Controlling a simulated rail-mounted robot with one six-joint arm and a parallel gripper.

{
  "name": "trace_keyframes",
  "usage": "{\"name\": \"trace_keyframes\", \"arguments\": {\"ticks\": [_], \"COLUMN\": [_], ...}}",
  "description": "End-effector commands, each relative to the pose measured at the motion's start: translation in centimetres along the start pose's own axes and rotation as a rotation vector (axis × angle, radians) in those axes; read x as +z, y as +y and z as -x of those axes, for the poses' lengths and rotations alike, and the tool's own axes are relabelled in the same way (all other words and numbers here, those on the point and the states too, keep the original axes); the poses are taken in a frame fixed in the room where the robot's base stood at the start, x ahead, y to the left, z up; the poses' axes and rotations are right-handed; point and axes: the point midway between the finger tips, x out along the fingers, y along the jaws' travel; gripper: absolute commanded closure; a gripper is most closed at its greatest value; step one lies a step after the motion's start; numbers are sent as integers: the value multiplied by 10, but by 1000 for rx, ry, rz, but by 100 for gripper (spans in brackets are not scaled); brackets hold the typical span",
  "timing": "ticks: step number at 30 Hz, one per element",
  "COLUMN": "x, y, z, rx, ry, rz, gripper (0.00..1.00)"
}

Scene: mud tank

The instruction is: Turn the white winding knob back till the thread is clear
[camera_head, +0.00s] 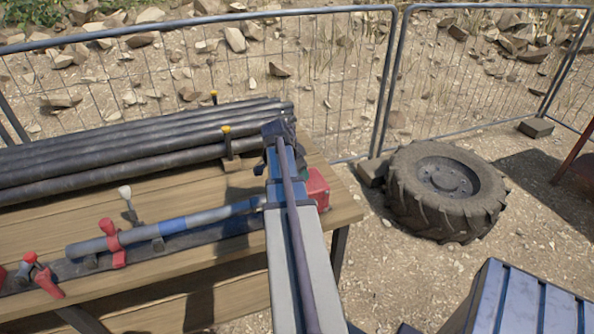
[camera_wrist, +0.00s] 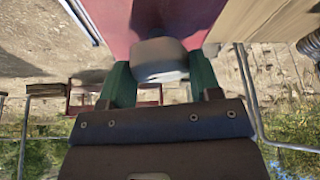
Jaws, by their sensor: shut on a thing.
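The white winding knob (camera_wrist: 160,56) shows in the wrist view as a rounded, pale grey-white piece in front of a red body (camera_wrist: 130,22). My gripper (camera_wrist: 158,66) has its two green fingers on either side of the knob and is shut on it. I cannot make out the thread. In the head view my arm comes up from the bottom and its dark end (camera_head: 279,132) is over the bench's right end, next to a red block (camera_head: 318,188). The knob and the fingers are hidden there.
A grey pipe with a blue band (camera_head: 190,222) lies along the wooden bench (camera_head: 270,276), with red clamps (camera_head: 113,243) and a white-topped lever (camera_head: 125,192). Black pipes (camera_head: 120,155) lie behind it. A tyre (camera_head: 440,190) and wire fence (camera_head: 345,75) stand beyond.

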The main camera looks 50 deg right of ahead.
Motion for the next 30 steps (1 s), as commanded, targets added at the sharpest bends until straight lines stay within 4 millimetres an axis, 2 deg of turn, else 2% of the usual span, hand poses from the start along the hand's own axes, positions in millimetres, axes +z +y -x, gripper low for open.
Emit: {"name": "trace_keyframes", "arguments": {"ticks": [30], "x": [-1], "y": [3], "z": [-1], "rx": [-368], "ry": [-1], "rz": [883], "gripper": [66]}}
